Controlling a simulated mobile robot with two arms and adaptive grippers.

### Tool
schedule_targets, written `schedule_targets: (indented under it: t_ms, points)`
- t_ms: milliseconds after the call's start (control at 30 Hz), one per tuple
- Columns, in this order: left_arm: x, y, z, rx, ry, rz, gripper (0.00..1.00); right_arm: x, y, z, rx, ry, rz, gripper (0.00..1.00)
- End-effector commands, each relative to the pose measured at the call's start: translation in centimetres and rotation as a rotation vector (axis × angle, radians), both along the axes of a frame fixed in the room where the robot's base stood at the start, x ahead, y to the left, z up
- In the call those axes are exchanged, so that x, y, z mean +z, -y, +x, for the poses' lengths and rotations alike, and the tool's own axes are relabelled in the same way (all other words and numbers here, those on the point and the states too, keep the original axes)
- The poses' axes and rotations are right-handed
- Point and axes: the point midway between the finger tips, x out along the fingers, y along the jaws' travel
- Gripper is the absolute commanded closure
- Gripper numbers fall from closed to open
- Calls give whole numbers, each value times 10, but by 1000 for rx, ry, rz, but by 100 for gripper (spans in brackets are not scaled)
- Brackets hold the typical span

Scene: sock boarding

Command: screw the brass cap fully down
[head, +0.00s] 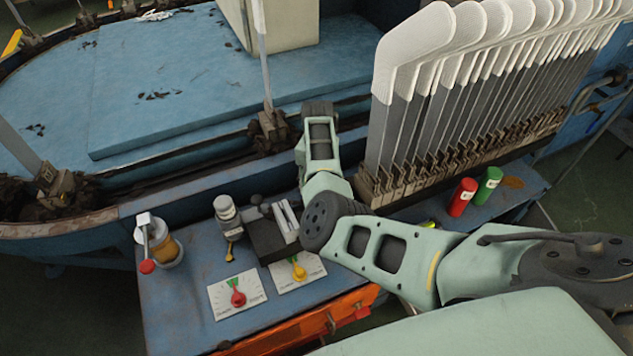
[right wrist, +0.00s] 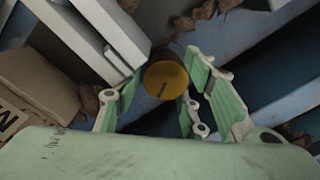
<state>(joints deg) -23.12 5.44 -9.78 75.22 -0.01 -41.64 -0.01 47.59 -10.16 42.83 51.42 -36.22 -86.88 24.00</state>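In the right wrist view, the round brass cap (right wrist: 166,78), with a dark slot across its face, lies between the fingers of my right gripper (right wrist: 160,82). The fingers have green inner pads and stand apart. A gap shows on the left of the cap; the right finger is close to it, and I cannot tell whether it touches. What the cap sits on is dark and mostly hidden. In the head view my right arm reaches over the bench toward the blue machine; its fingers and the cap are hidden there. My left gripper is not in view.
A blue bench (head: 185,310) carries a jar (head: 163,240), a grey fitting (head: 228,215) and two dial plates (head: 238,294) (head: 298,270). Red (head: 462,197) and green (head: 488,185) cans stand right. Sock-covered boards (head: 430,100) form a tall row behind my arm.

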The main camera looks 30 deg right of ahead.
Motion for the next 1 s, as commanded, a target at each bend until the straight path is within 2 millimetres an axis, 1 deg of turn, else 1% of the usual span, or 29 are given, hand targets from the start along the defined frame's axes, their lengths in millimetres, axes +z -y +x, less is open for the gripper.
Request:
schedule_targets:
  t_ms: [33, 300, 467, 567, 867, 900, 1000]
  points:
    - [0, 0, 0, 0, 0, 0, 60, -2, 4, -3, -4, -9, -5, 53]
    - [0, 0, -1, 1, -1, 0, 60, -2, 3, -3, -2, -9, -4, 53]
    - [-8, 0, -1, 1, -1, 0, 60, -5, 2, -3, 42, -7, -2, 53]
    - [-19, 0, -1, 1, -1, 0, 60, -7, 2, -2, 116, -7, -2, 53]
    - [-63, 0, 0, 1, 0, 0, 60, -8, 1, 2, 406, -1, 2, 53]
    - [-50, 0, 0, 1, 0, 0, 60, 10, 1, 3, 408, 1, 0, 53]
    - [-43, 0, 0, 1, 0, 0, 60, 29, 1, 2, 406, 1, 1, 53]
